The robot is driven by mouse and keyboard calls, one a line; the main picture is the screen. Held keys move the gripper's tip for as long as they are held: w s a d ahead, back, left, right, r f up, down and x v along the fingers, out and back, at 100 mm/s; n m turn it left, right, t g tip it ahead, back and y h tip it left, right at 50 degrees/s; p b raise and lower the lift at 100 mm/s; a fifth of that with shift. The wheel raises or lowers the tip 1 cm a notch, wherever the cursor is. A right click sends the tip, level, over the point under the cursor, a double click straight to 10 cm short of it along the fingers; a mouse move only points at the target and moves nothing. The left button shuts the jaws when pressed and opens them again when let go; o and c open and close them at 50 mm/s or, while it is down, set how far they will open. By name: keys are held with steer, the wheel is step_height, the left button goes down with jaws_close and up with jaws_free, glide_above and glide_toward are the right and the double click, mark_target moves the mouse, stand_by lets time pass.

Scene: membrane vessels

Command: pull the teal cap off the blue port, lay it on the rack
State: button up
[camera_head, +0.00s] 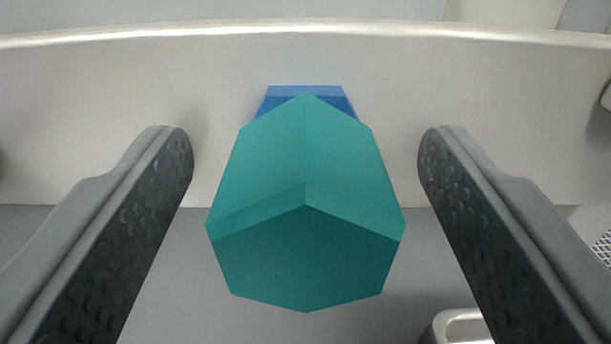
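The teal cap (306,200) is a faceted block in the middle of the camera_head view. It points toward me and covers most of the blue port (305,97), of which only the upper part shows behind it. My gripper (305,165) is open, with one dark padded finger on each side of the cap. A clear gap shows between the cap and each finger, and neither touches it. The rack cannot be made out for certain in this view.
A pale vessel wall (120,95) with a raised rim runs across behind the port. A grey surface (300,325) lies below. The corner of a metal tray-like thing (462,322) shows at the bottom right, and a perforated grey piece (603,245) shows at the right edge.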

mark_target(305, 272)
steer(key=c, duration=1.3)
steer(key=shift+o, duration=0.2)
steer(key=shift+s, duration=2.75)
